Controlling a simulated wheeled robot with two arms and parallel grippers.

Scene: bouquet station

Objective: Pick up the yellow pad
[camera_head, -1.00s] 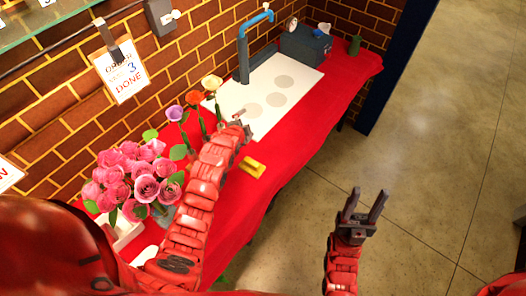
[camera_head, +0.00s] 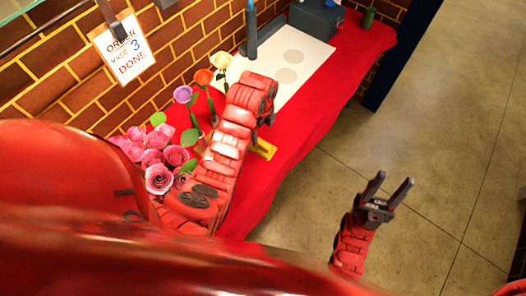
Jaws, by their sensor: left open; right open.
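The yellow pad (camera_head: 264,149) lies on the red-covered table, near its front edge, partly hidden by my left arm. My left gripper (camera_head: 257,133) points down just above and behind the pad; the wrist hides most of it. I see no sign that it holds the pad, and contact cannot be made out. My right gripper (camera_head: 392,181) is open and empty over the floor, to the right of the table.
Pink roses (camera_head: 155,160) stand at the left, beside my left arm. Purple, orange and cream flowers (camera_head: 203,77) stand upright behind it. A white mat (camera_head: 309,50) with grey circles and a blue-grey box (camera_head: 317,17) lie further back. The red tabletop (camera_head: 318,104) right of the pad is clear.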

